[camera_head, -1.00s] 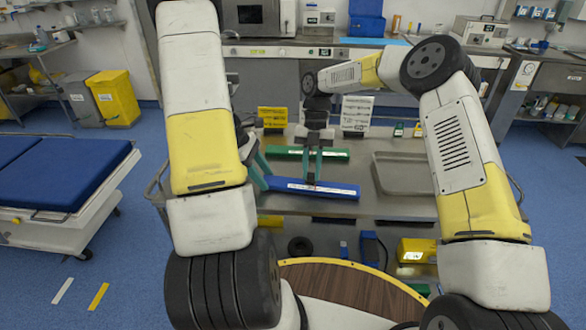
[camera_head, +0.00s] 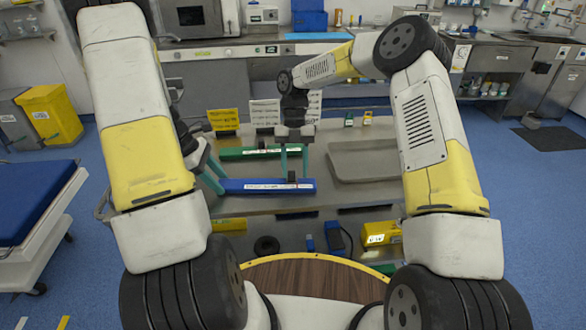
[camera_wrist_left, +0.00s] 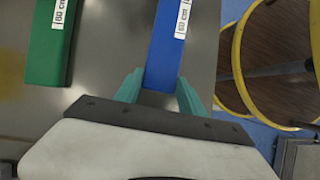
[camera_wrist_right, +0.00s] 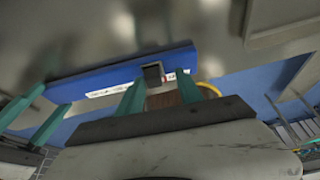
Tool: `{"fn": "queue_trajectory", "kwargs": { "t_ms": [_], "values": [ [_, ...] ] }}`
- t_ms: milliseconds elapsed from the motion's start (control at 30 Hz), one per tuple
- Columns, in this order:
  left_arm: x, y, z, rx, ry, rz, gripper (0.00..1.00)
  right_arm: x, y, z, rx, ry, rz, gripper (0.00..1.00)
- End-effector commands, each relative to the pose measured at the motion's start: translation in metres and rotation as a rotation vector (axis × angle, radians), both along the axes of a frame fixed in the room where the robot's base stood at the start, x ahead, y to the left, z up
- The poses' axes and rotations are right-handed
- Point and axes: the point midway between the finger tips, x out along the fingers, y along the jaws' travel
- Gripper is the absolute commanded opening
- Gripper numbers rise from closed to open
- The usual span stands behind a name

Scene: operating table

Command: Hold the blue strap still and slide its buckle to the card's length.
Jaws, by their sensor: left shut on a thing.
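The blue strap (camera_head: 250,187) lies along the table's near part, with a white printed label. Its dark buckle (camera_head: 292,177) sits right of the strap's middle. My left gripper (camera_head: 213,178) is shut on the strap's left end; its teal fingers flank the blue strap (camera_wrist_left: 165,60) in the left wrist view. My right gripper (camera_head: 294,172) is over the strap, its fingers on both sides of the buckle. In the right wrist view, the buckle (camera_wrist_right: 153,72) stands between the spread fingers with gaps beside it. Printed cards stand behind: one yellow (camera_head: 223,120), others white (camera_head: 314,104); their text is unreadable.
A green strap (camera_head: 235,154) lies behind the blue one. A grey tray (camera_head: 365,172) is on the table to the right. Small green and yellow padlock-like items (camera_head: 367,117) stand at the back. A blue bed (camera_head: 35,200) is off to the left.

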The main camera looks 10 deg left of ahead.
Motion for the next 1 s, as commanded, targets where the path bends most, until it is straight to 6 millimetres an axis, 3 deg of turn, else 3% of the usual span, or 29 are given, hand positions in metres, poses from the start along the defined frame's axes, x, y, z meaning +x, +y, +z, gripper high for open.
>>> {"fn": "queue_trajectory", "kwargs": {
  "t_ms": [367, 800, 1000],
  "values": [
    [0.001, -0.003, 0.001, -0.005, 0.0, -0.003, 0.06, 0.002, 0.003, 0.006, 0.004, -0.001, -0.001, 0.44],
    [0.001, -0.003, 0.001, -0.006, -0.001, -0.004, 0.06, 0.035, 0.007, 0.083, 0.004, -0.002, -0.001, 0.44],
    [0.001, -0.003, 0.001, -0.006, -0.001, -0.004, 0.06, 0.044, 0.008, 0.106, 0.002, -0.001, 0.0, 0.44]
  ]
}}
